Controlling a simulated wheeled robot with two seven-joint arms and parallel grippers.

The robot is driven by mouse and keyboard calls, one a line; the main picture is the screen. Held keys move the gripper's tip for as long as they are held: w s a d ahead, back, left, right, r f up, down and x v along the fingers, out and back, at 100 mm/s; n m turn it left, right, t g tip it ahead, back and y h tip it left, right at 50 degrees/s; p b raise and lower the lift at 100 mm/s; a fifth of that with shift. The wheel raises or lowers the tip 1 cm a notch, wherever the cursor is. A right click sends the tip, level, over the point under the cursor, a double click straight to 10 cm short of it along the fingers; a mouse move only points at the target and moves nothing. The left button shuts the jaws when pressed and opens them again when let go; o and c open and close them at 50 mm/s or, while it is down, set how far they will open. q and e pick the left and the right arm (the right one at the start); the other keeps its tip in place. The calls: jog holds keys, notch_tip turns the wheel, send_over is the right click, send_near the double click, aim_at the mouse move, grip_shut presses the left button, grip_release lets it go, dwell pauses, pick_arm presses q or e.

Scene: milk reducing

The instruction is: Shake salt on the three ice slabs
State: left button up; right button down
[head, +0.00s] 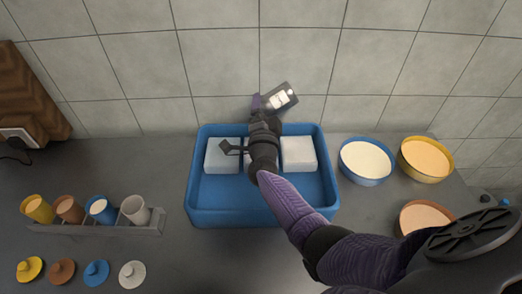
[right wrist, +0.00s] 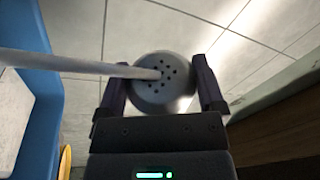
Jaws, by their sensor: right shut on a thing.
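Three white ice slabs lie in a row in a blue tray (head: 262,216). The left slab (head: 222,156) and right slab (head: 298,153) show clearly; my arm mostly hides the middle slab (head: 248,160). My right gripper (head: 257,102) is above the tray's back edge, near the wall. In the right wrist view its fingers (right wrist: 160,72) are shut on a round grey shaker (right wrist: 150,95), whose holed face shows. A pale straight band (right wrist: 70,65) runs from the left to the holes; I cannot tell whether it is falling salt. The head view hides the shaker. My left gripper is not in view.
A rack (head: 92,229) holds several coloured cups at the left, with lids in front. A blue bowl (head: 367,162), a yellow bowl (head: 425,159) and a brown bowl (head: 425,217) stand at the right. The tiled wall (head: 220,70) is close behind the tray.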

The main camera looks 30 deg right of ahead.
jog(key=shift+r, duration=0.65)
jog(key=shift+f, duration=0.1)
notch_tip(320, 180, down, 4)
jog(key=b, duration=0.4)
notch_tip(320, 180, up, 4)
jog(key=p, duration=0.4)
notch_tip(320, 180, down, 4)
jog(key=b, duration=0.4)
notch_tip(320, 180, up, 4)
jog(key=p, duration=0.4)
notch_tip(320, 180, down, 4)
jog(key=b, duration=0.3)
pick_arm(q)
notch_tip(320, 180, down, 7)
jog(key=b, duration=0.5)
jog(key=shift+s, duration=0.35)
pick_arm(e)
jog(key=w+a, duration=0.5)
jog(key=a, duration=0.4)
jog(key=shift+a, duration=0.3)
